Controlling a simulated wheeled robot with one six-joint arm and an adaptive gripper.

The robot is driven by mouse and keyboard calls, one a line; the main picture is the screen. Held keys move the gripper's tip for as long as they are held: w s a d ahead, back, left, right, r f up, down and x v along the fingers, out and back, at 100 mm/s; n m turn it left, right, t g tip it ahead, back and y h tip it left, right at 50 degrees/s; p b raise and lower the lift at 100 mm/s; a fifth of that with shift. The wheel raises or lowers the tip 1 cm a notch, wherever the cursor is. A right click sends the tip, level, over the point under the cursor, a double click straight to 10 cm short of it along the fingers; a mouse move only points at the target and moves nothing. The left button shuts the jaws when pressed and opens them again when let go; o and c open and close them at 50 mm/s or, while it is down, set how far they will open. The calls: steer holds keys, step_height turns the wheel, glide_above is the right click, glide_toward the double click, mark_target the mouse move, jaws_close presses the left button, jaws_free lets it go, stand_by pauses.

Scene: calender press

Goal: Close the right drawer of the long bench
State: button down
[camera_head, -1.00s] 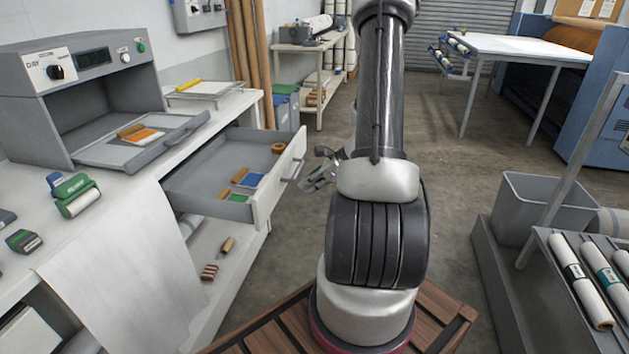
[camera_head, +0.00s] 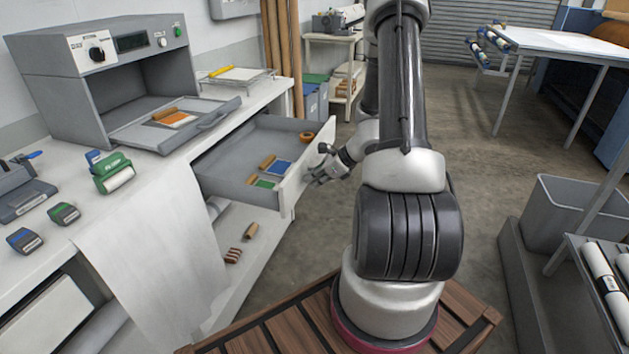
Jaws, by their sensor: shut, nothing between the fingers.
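The right drawer (camera_head: 224,168) of the long bench (camera_head: 262,100) is pulled well out. It has a grey inside and a white front panel (camera_head: 297,192). In it lie squeegees with wooden handles, a blue pad (camera_head: 280,166), a green pad and a brown tape roll (camera_head: 307,137). My gripper (camera_head: 314,179) is shut and empty, at the outer side of the drawer front, close to where the handle sits. It covers the handle, and I cannot tell whether it touches the front.
A grey dryer box (camera_head: 110,80) with its tray out stands on the bench above the drawer. Rollers and stamps lie on the bench at left. A grey bin (camera_head: 575,215) stands at right.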

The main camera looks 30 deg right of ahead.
steer(key=w+a, duration=0.6)
steer(key=w, duration=0.1)
steer(key=w+a, duration=0.6)
steer(key=w, duration=0.2)
steer(key=w+a, duration=0.6)
steer(key=w, duration=0.2)
steer(key=shift+r, duration=0.1)
steer(key=shift+w+a, duration=0.1)
steer(key=shift+w, duration=0.05)
